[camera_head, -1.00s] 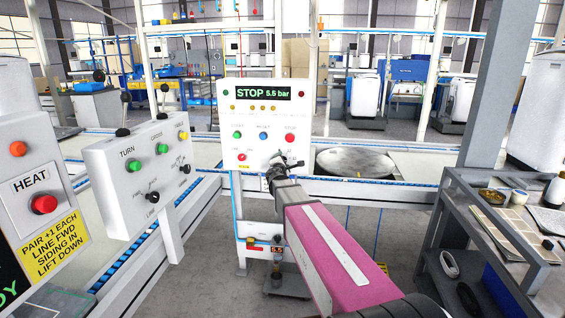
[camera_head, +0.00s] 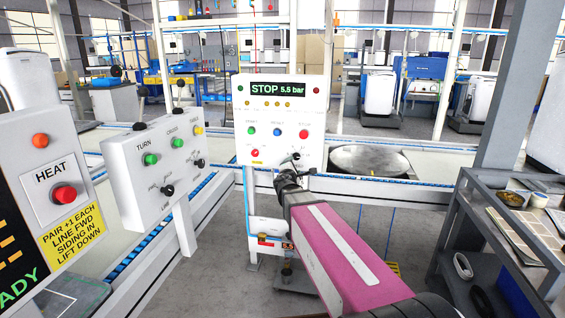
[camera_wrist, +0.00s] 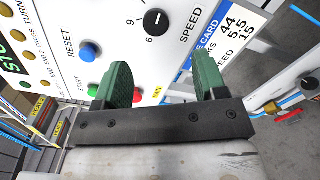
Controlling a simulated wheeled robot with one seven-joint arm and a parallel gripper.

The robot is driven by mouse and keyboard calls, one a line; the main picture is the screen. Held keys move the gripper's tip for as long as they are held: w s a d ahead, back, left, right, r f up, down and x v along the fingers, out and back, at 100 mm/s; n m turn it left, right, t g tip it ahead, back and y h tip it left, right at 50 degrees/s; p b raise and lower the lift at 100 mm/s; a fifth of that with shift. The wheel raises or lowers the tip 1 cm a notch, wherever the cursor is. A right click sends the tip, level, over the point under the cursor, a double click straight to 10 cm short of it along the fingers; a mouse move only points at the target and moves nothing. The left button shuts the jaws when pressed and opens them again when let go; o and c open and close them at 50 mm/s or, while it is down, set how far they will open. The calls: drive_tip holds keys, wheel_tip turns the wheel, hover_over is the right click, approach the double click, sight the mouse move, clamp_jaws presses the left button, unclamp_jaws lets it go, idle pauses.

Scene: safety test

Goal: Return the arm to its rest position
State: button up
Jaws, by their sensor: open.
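My arm, with a pink link, reaches forward from the lower right in the head view. My gripper (camera_head: 290,170) is in front of the lower part of the white control panel (camera_head: 312,92), whose display reads STOP 5.5 bar. In the wrist view my gripper (camera_wrist: 162,85) shows two green fingers spread apart with nothing between them. Beyond the fingers are the panel's blue RESET button (camera_wrist: 89,52), a red button (camera_wrist: 137,95) partly beside the left finger, and a black SPEED knob (camera_wrist: 156,21). I cannot tell whether a finger touches the panel.
A TURN control box (camera_head: 157,165) and a HEAT panel (camera_head: 62,190) stand to the left. A grey shelf cart (camera_head: 470,235) and a grey post (camera_head: 508,90) are at the right. A round metal plate (camera_head: 368,160) lies behind my gripper. Open floor shows between these.

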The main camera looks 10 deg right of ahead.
drive_tip(key=s+d+f+m+g+h, duration=0.1)
drive_tip(key=s+d+f+m+g, duration=0.4)
drive_tip(key=s+f+m, duration=0.25)
drive_tip(key=s+d+f+m+g, duration=0.4)
drive_tip(key=s+f+m+g, duration=0.15)
drive_tip(key=f, duration=0.25)
drive_tip(key=s+a+f+m+g+y, duration=0.3)
drive_tip(key=s+f, duration=0.1)
drive_tip(key=s, duration=0.3)
drive_tip(key=s+a+f+m+g+y, duration=0.3)
drive_tip(key=s+f, duration=0.2)
drive_tip(key=s, duration=0.2)
drive_tip(key=shift+s+f+m+y, duration=0.15)
drive_tip(key=shift+s+m+y, duration=0.15)
drive_tip(key=shift+m+y, duration=0.1)
